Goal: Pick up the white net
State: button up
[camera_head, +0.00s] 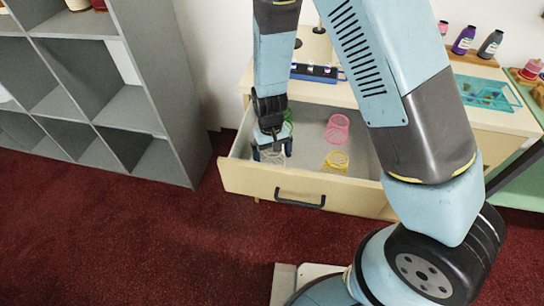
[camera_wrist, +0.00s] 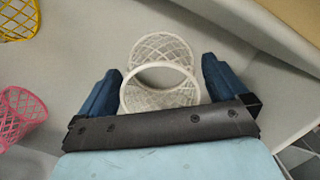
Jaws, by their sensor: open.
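The white net (camera_wrist: 160,89) is a small round mesh basket lying in the open drawer (camera_head: 245,178). In the wrist view it lies between the two blue fingers of my gripper (camera_wrist: 161,86), which stand apart on either side of it. In the head view my gripper (camera_head: 271,153) points down inside the left part of the drawer, and the white net (camera_head: 272,157) is mostly hidden behind the fingers. My gripper is open; I cannot tell whether a finger touches the net.
A pink net (camera_head: 336,128) and a yellow net (camera_head: 336,162) lie to the right in the drawer. A green net (camera_head: 288,117) is partly hidden behind my gripper. The drawer walls are close on the left and front. A grey shelf (camera_head: 160,90) stands left.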

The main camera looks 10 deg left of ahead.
jog(key=shift+f, duration=0.15)
jog(key=shift+c, duration=0.5)
jog(key=c, duration=0.8)
notch_tip(320, 180, up, 10)
jog(key=shift+r, duration=0.1)
